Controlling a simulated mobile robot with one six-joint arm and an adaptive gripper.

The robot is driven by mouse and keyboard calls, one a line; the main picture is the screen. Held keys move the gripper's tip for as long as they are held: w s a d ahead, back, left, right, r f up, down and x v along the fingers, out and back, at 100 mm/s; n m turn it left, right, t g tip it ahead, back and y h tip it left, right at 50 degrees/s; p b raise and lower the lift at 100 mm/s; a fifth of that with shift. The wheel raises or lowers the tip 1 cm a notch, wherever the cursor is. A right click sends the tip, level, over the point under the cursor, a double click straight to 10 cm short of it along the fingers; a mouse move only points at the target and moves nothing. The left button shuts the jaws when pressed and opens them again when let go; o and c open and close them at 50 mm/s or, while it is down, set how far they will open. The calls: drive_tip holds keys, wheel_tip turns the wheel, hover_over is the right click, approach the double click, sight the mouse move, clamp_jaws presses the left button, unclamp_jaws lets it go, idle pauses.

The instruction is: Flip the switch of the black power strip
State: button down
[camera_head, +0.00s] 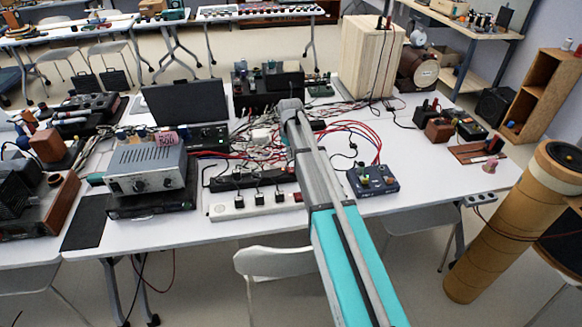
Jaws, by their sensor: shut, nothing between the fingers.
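A black power strip (228,183) lies on the white table, just behind a white power strip (232,211) that has several black plugs in it. The black strip is small in this view and partly covered by cables and plugs, so I cannot make out its switch or the switch position. My arm reaches from the bottom right up over the table, passing to the right of both strips. Its far end is a grey joint above the cable tangle. No gripper fingers show.
A grey amplifier box (146,168) stands left of the strips. A blue box with knobs (373,180) sits right of my arm. Red cables (352,127) and other wires crowd the middle. A wooden speaker cabinet (367,60) stands behind.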

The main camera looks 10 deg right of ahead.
drive_tip(key=shift+r+p, duration=0.8)
drive_tip(key=shift+r, duration=0.2)
drive_tip(key=s+r+m+p, duration=0.2)
drive_tip(key=s+m, duration=0.1)
drive_tip(key=s, duration=1.1)
drive_tip(key=s+r+m+p, duration=0.2)
drive_tip(key=s+m, duration=0.1)
drive_tip(key=s, duration=1.2)
